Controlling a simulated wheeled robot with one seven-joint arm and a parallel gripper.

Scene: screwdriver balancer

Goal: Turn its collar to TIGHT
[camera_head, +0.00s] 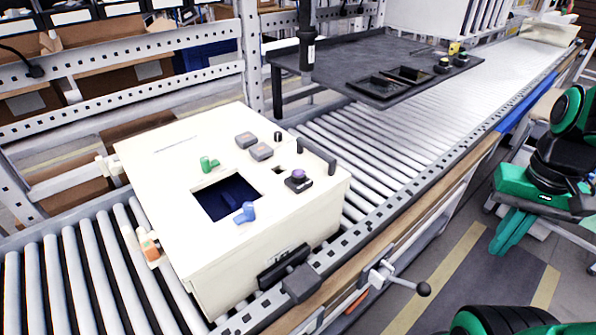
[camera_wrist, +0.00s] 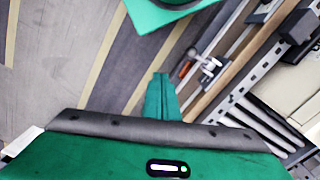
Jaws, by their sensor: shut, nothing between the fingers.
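A black screwdriver (camera_head: 306,45) hangs upright at the top of the head view, cut off by the frame's upper edge. It has a small pale label low on its body. Its collar and any TIGHT mark are too small to tell. My gripper (camera_head: 503,246) is at the right of the head view, pointing down over the floor beside the conveyor, far from the screwdriver. Its green fingers are together and empty. They also show in the wrist view (camera_wrist: 160,76), above the grey floor; the screwdriver is not in that view.
A cream box (camera_head: 165,165) with a dark opening, knobs and buttons stands on the roller conveyor (camera_head: 345,145). A dark tray table (camera_head: 345,60) lies behind it. A clamp handle (camera_head: 400,283) sticks out from the conveyor's front rail. Rollers right of the box are clear.

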